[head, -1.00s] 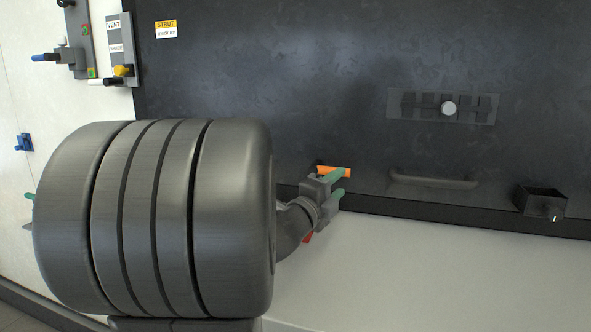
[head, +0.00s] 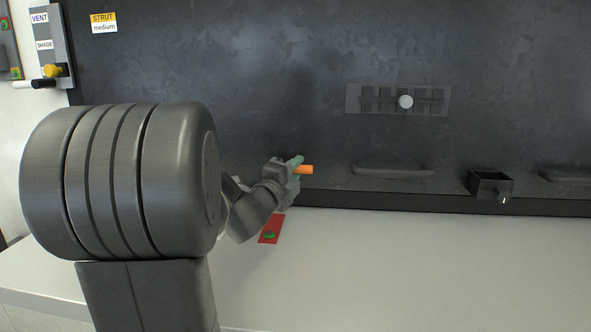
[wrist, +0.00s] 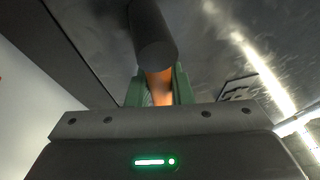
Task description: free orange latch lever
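The orange latch lever (head: 305,169) sticks out to the right at the lower part of the dark wall panel in the head view. My gripper (head: 295,169) is at it, with its green fingers around the lever's left part. In the wrist view, the lever (wrist: 160,88) lies between the two green fingers of my gripper (wrist: 159,88), with little or no gap on either side. Whether the fingers press on it cannot be told.
A red plate with a green button (head: 270,230) lies below my gripper on the pale surface (head: 400,270), otherwise clear.

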